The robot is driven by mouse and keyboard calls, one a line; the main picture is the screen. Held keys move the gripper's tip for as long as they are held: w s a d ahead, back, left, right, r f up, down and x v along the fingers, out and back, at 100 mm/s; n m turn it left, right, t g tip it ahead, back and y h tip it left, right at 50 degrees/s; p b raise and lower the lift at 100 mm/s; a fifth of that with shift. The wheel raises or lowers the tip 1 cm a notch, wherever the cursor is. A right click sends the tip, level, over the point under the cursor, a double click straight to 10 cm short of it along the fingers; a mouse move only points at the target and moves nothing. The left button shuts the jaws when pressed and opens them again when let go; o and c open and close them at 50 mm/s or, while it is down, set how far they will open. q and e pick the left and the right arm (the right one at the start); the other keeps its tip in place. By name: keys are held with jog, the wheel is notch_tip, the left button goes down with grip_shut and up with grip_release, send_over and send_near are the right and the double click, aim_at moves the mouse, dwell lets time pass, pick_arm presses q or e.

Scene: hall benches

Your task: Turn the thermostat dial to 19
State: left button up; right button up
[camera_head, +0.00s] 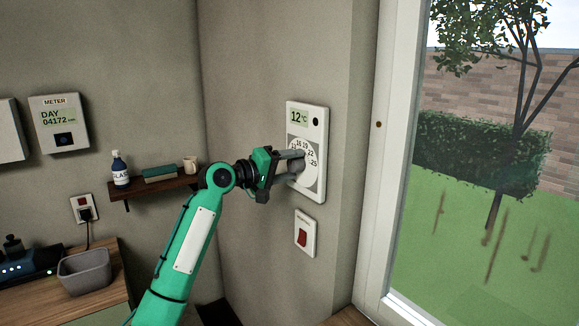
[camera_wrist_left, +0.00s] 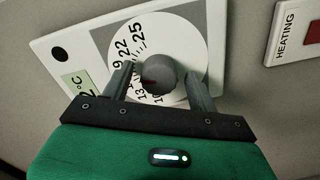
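The white thermostat (camera_head: 321,116) is on the wall in the middle of the head view, and its display reads 12 °C. Its round white dial (camera_head: 313,176) carries numbers including 16, 19, 22 and 25. In the left wrist view the dial (camera_wrist_left: 180,38) has a round grey knob (camera_wrist_left: 158,72) at its centre with a red mark on it. My left gripper (camera_head: 294,163) is at the dial. In the left wrist view its two fingers (camera_wrist_left: 157,88) stand apart on either side of the knob; I cannot tell whether they touch it. My right gripper is in neither view.
A heating switch (camera_head: 305,233) with a red rocker is below the thermostat. A small shelf (camera_head: 157,191) with a bottle (camera_head: 120,168) and a cup is to the left. A window frame (camera_head: 390,150) stands to the right. A grey bin (camera_head: 85,272) sits on the bench.

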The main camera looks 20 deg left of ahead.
pick_arm(q)
jog(key=shift+s+a, duration=0.2)
jog(key=shift+s, duration=0.05)
jog(key=b+v, duration=0.4)
jog(key=v, duration=0.9)
jog(key=shift+b, duration=0.35)
jog(key=shift+a, duration=0.1)
